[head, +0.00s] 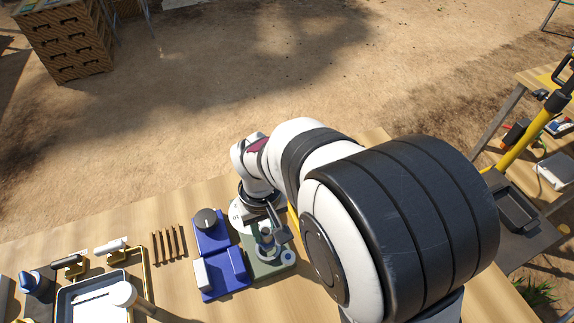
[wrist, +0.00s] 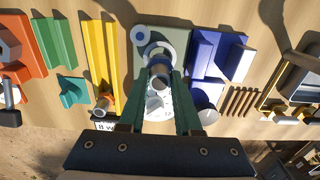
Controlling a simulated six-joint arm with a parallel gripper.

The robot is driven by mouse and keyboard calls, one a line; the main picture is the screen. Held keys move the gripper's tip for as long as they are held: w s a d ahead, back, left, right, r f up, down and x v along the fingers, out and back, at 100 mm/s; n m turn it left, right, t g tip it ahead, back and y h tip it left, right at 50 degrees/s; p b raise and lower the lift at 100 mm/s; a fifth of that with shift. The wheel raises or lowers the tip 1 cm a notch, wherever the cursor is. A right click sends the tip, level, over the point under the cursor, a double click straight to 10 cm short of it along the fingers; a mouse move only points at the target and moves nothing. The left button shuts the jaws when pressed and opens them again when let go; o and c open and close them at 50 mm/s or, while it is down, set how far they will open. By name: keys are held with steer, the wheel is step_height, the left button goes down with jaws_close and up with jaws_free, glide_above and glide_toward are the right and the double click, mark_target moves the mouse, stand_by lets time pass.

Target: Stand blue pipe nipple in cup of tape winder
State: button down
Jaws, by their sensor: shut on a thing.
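The blue pipe nipple (wrist: 159,77) is between my gripper's (wrist: 160,75) two green fingertips in the wrist view, and the gripper is shut on it. The tape winder has a grey-green base plate (wrist: 178,38). A pale ring-shaped cup (wrist: 160,47) on that plate lies right at the end of the nipple. I cannot tell whether the nipple's lower end is inside the cup or just above it. In the head view the winder base (head: 262,271) sits beside the blue holders, and my gripper (head: 268,238) is over it, partly hiding the nipple.
Blue holders (head: 222,288) with a black knob (head: 205,218) stand left of the winder. Several brown sticks (head: 168,244) and a tray (head: 92,303) lie farther left. In the wrist view a yellow channel (wrist: 100,50) and green channel (wrist: 58,42) lie on the other side.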

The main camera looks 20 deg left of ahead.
mark_target(266, 231)
steer(key=shift+f, duration=0.6)
steer(key=shift+f, duration=0.2)
steer(key=shift+f, duration=0.75)
steer(key=shift+c, duration=0.2)
jaws_free()
steer(key=shift+r, duration=3.5)
